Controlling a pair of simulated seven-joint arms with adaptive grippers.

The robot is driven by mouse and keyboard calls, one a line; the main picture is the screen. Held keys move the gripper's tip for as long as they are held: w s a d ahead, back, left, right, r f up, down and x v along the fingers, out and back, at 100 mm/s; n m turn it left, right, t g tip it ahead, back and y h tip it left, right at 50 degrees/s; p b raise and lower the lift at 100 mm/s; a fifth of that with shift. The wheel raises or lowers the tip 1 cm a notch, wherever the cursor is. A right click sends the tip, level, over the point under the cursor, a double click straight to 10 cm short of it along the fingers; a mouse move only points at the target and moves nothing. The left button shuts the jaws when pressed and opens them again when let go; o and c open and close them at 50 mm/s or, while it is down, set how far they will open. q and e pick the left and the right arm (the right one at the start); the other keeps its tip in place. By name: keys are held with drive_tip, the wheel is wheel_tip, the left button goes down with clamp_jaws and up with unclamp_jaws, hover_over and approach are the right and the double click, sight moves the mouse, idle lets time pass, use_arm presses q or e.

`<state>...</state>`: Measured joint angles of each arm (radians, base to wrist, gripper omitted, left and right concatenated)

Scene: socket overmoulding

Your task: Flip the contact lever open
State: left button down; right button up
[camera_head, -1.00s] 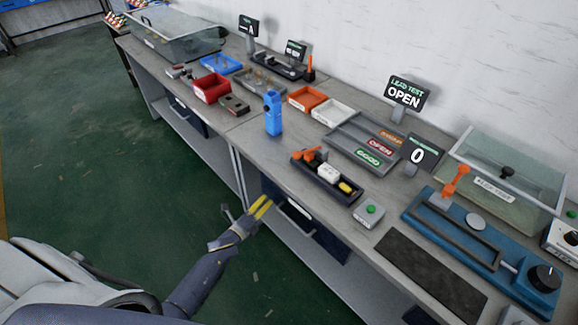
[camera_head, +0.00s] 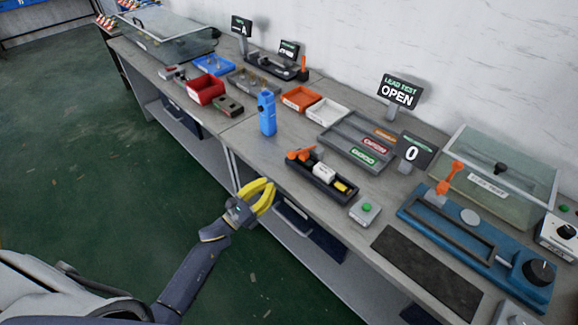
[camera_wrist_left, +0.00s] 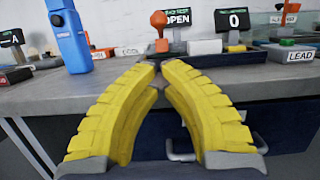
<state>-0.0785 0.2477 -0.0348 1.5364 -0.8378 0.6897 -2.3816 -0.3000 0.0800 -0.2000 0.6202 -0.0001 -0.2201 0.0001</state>
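A black lead-test fixture (camera_head: 322,178) stands near the bench's front edge, with an orange lever (camera_head: 300,154) at its left end and a white block and yellow part in it. The orange lever also shows in the left wrist view (camera_wrist_left: 159,20), standing up beyond my fingers. My left gripper (camera_head: 271,187) is in front of the bench edge, left of and below the fixture, apart from it. Its yellow fingers bow and their tips meet, with nothing between them, in the left wrist view (camera_wrist_left: 159,66). My right gripper is not in view.
A blue upright device (camera_head: 267,113) stands left of the fixture. A green-button box (camera_head: 365,210) stands to its right and a sorting tray (camera_head: 345,139) behind. A blue press (camera_head: 470,240) with another orange lever is farther right. Bare bench lies between the blue device and the fixture.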

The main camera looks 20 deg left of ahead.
use_arm(q)
drive_tip(key=shift+w, duration=0.1)
idle(0.3)
approach(301, 155)
drive_tip(key=x, duration=0.4)
drive_tip(key=shift+r, duration=0.15)
drive_tip(key=shift+w+r, duration=0.1)
idle(0.5)
